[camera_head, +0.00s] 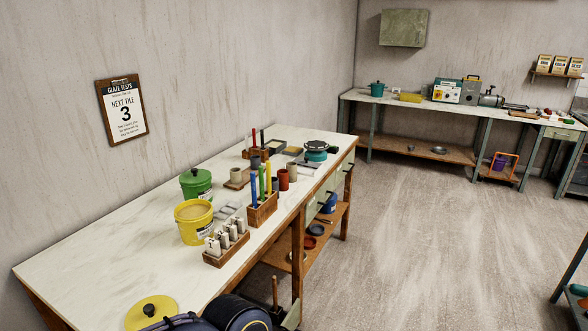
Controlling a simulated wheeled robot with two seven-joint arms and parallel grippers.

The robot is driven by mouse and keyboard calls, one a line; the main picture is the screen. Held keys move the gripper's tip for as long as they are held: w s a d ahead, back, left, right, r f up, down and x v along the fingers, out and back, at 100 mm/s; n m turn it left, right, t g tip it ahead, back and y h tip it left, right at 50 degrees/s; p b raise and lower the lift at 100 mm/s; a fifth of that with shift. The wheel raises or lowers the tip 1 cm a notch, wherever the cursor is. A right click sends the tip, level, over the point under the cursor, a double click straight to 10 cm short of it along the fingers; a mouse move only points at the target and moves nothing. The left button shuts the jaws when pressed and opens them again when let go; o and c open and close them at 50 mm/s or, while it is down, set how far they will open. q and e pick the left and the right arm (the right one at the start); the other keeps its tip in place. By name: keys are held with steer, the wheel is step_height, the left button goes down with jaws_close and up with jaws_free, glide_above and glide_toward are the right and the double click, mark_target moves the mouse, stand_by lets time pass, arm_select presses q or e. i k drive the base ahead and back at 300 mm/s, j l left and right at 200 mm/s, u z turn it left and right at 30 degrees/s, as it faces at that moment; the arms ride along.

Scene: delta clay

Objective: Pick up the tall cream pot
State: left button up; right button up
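A small cream cylindrical pot (292,172) stands upright on the workbench (95,245), behind a red-brown pot (283,180). A second pale cream-beige pot (236,175) stands on a small wooden board, left of the tool rack. A grey pot (255,162) stands between them and farther back. The two cream pots are small in view, and I cannot tell for certain which is the taller. Dark blue and black parts of my own arm show at the bottom edge, well short of the pots. Neither gripper shows.
A yellow bucket (192,226), a green lidded bucket (196,188), a rack of white bottles (226,250) and a wooden rack of upright tools (262,212) crowd the near bench. A yellow lid (150,312) lies at its front. Open floor (430,240) lies to the right.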

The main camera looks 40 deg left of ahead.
mark_target(292, 167)
steer(key=i+u, duration=0.25)
steer(key=i, duration=0.3)
steer(key=i+u, duration=0.3)
steer(key=i, duration=0.3)
steer(key=i+l+u, duration=0.25)
steer(key=i, duration=0.3)
steer(key=i+u, duration=0.25)
steer(key=u, duration=0.2)
steer(key=i+l+u, duration=0.1)
steer(key=i+u, duration=0.2)
steer(key=u, duration=0.15)
steer(key=i+l+u, duration=0.2)
steer(key=u, duration=0.2)
steer(key=i+l+u, duration=0.25)
steer(key=u, duration=0.2)
steer(key=i+l+u, duration=0.15)
steer(key=l+u, duration=0.3)
steer(key=i+l+u, duration=0.2)
steer(key=u, duration=0.2)
steer(key=i+l+u, duration=0.15)
steer(key=u, duration=0.3)
steer(key=l+u, duration=0.4)
steer(key=i+l+u, duration=0.15)
steer(key=u, duration=0.3)
steer(key=l, duration=0.05)
